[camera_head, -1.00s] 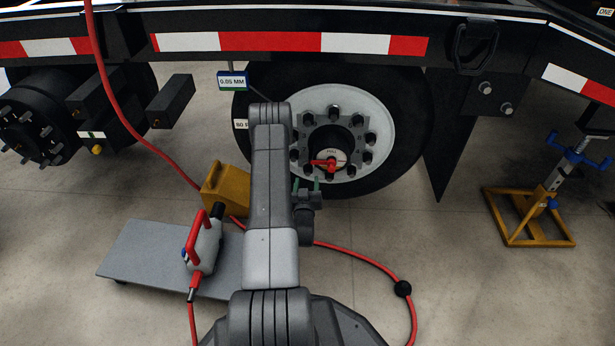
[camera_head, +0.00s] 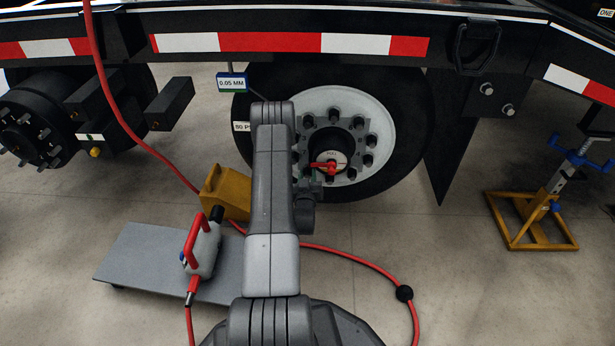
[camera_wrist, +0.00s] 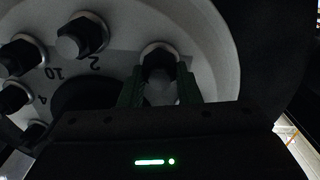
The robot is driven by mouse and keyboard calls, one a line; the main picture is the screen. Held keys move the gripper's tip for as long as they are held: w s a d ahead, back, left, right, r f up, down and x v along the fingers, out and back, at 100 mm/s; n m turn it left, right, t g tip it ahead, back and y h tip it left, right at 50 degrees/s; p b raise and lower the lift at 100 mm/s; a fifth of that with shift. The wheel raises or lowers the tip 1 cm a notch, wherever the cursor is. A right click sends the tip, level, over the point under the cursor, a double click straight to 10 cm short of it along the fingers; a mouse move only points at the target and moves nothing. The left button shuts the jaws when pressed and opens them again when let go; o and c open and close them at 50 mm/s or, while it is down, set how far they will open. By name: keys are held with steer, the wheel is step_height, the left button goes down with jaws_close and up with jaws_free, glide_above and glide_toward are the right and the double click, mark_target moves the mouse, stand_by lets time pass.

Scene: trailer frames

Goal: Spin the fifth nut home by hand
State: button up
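The wheel hub (camera_head: 331,145) has a ring of dark nuts around a pale rim. A red pointer (camera_head: 325,165) crosses its centre cap. My gripper (camera_head: 308,180) is at the hub's lower left, partly hidden by my arm. In the wrist view, the two green fingers of my gripper (camera_wrist: 160,88) stand on either side of one nut (camera_wrist: 160,62). Narrow dark gaps seem to show beside its end, so the fingers look open; firm contact is not visible. Other nuts (camera_wrist: 80,36) sit nearby, with numbers 2, 10 and 4 on the rim.
A red-handled tool (camera_head: 203,245) stands on a grey low platform (camera_head: 140,260). A yellow chock (camera_head: 224,192) sits by the tyre (camera_head: 400,120). A red hose (camera_head: 350,258) crosses the floor. A yellow stand (camera_head: 530,225) is at the right, with clear floor before it.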

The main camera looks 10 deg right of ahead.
steer(key=shift+m, duration=0.4)
steer(key=m, duration=0.2)
steer(key=shift+d+m, duration=0.1)
steer(key=shift+m, duration=0.3)
steer(key=m, duration=0.3)
steer(key=shift+f+m, duration=0.1)
steer(key=shift+m, duration=0.2)
steer(key=m, duration=0.6)
steer(key=shift+s+d+f+m, duration=0.1)
steer(key=shift+s+d+m, duration=0.05)
steer(key=shift+m, duration=0.15)
steer(key=o, duration=1)
steer(key=p+v, duration=0.4)
steer(key=v, duration=0.9)
steer(key=shift+s, duration=0.4)
